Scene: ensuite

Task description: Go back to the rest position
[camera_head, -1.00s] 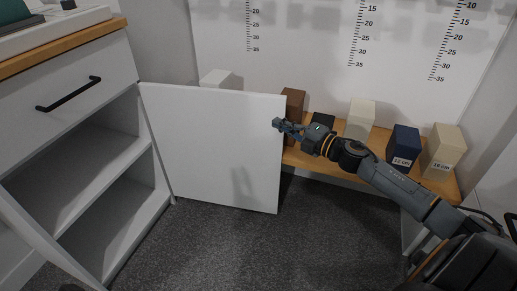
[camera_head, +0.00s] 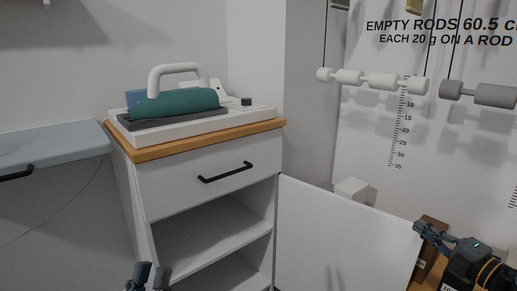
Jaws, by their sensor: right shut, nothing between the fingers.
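My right gripper (camera_head: 420,230) is shut and empty at the lower right. It appears at the upper free corner of the white cabinet door (camera_head: 345,238); I cannot tell whether it touches it. The door stands swung open from the white cabinet (camera_head: 190,185). My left gripper (camera_head: 149,276) shows only its tips at the bottom edge, in front of the cabinet. Its two fingers stand apart with nothing seen between them.
The cabinet has a drawer with a black handle (camera_head: 225,172) and open shelves. A green device with a white handle (camera_head: 178,100) sits on top. A grey-blue surface (camera_head: 50,147) is at left. White rod weights (camera_head: 370,79) hang at right. A brown block (camera_head: 432,245) stands behind the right gripper.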

